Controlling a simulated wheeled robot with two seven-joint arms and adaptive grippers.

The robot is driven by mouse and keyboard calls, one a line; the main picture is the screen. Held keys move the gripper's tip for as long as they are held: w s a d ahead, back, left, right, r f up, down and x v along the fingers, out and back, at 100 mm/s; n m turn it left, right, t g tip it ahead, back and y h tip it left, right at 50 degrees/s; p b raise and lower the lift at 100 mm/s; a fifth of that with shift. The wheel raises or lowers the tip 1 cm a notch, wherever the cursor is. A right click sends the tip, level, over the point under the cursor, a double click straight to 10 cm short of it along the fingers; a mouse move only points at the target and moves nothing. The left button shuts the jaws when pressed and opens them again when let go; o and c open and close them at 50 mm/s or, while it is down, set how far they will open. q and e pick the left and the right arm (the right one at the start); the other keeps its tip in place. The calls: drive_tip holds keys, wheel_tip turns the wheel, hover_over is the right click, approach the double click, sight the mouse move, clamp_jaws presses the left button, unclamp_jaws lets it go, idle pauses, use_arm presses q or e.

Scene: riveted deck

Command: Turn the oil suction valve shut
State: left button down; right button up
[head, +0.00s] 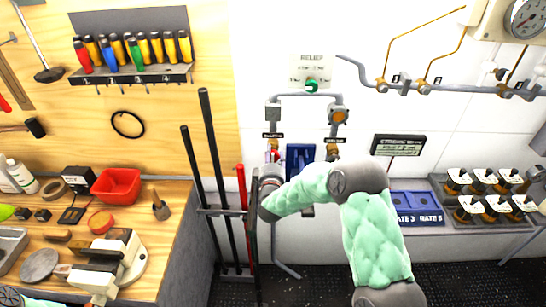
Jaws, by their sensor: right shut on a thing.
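Two vertical pipes drop from the relief panel, each with a small dark label whose text is too small to read. On the left pipe, a valve (272,147) with a reddish part shows just above my right gripper. My right gripper (271,170) is at this valve, seen from behind and mostly hidden by my own wrist. It is shut on the valve's handle, which is largely covered, so I cannot tell its angle. On the right pipe is a brass fitting (333,152). My left gripper is not in view.
The relief panel (310,72) with a green knob is above. A blue holder (299,160) sits between the pipes. Long black bars (207,150) and a red bar stand close left. A workbench with a red bin (116,186) is further left. Blue boxes (416,207) are right.

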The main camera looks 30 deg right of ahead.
drive_tip(key=shift+w+a+r, duration=0.1)
drive_tip(key=m+b, duration=0.3)
drive_tip(key=m, duration=0.1)
drive_tip(key=shift+b, duration=0.35)
drive_tip(key=m+b, duration=0.4)
drive_tip(key=m, duration=0.1)
drive_tip(key=shift+r+m, duration=0.1)
drive_tip(key=shift+m, duration=0.3)
drive_tip(key=m+b, duration=0.5)
drive_tip(key=shift+r+m, duration=0.1)
drive_tip(key=shift+m, duration=0.3)
drive_tip(key=shift+d+r+m+b, duration=0.15)
drive_tip(key=shift+d+m+b, duration=0.1)
drive_tip(key=shift+m+b, duration=0.65)
drive_tip(key=shift+r, duration=0.1)
drive_tip(key=o, duration=1.1)
drive_tip(key=shift+c, duration=0.2)
drive_tip(key=shift+o, duration=0.5)
drive_tip(key=shift+f, duration=0.3)
